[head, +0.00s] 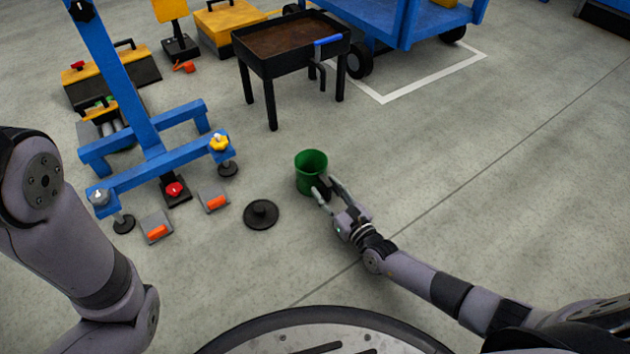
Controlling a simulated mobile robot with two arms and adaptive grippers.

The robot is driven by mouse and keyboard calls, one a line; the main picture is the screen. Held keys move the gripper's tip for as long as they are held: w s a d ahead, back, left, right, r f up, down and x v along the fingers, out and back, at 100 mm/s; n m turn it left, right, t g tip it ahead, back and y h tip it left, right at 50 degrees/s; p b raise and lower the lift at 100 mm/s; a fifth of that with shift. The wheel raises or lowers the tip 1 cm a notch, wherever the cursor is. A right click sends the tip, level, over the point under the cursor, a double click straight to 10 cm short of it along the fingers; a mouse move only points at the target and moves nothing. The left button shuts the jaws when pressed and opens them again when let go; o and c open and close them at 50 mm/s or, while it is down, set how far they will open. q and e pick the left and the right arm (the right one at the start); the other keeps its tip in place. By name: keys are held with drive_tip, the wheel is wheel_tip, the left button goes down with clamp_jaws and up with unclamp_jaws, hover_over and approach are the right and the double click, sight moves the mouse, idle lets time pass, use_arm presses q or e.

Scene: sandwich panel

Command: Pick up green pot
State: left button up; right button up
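The green pot (309,168) stands upright on the concrete floor near the middle of the head view, with its open top showing. My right gripper (325,187) reaches in from the lower right to the pot's near right side. Its two fingers are apart, with a small dark part between them. I cannot tell whether that part belongs to the pot or the gripper, or whether the fingers grip it. The fingers hide the pot's lower right side. My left arm shows at the left edge, but its gripper is out of view.
A black round lid (261,214) with a knob lies left of the pot. A blue stand (150,165) and small grey-orange blocks (213,201) are further left. A black metal table (288,60) and blue cart (405,22) stand behind. The floor right of the pot is clear.

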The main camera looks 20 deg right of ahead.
clamp_jaws()
idle(0.3)
idle(0.6)
drive_tip(key=shift+r, duration=0.1)
